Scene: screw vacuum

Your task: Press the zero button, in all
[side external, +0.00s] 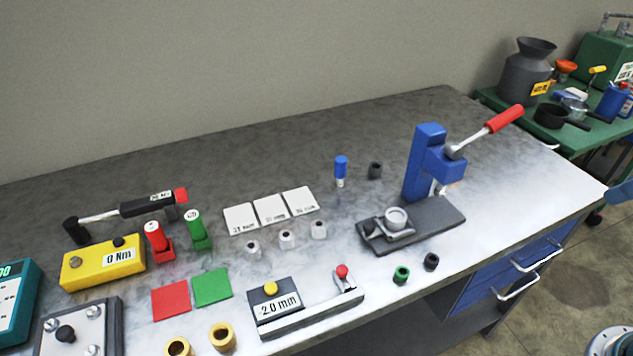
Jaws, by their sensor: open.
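A dark measuring block (276,303) with a display reading 2.0 mm lies at the front middle of the bench. A round yellow button (270,288) sits on its top, behind the display. A light rail with a red-knobbed slide (344,276) runs to its right. A yellow box (103,262) at left shows 0 Nm and has a dark knob on top. No button carries a legible zero label, so I cannot tell from lettering which one is the zero button. My gripper is not in view. Nothing touches the yellow button.
A blue lever press (425,162) stands at right on a dark base. White cards (271,209), small white pieces, red and green squares (211,287), and a torque wrench (145,204) lie around. Brass rings (221,337) sit near the front edge. The back of the bench is clear.

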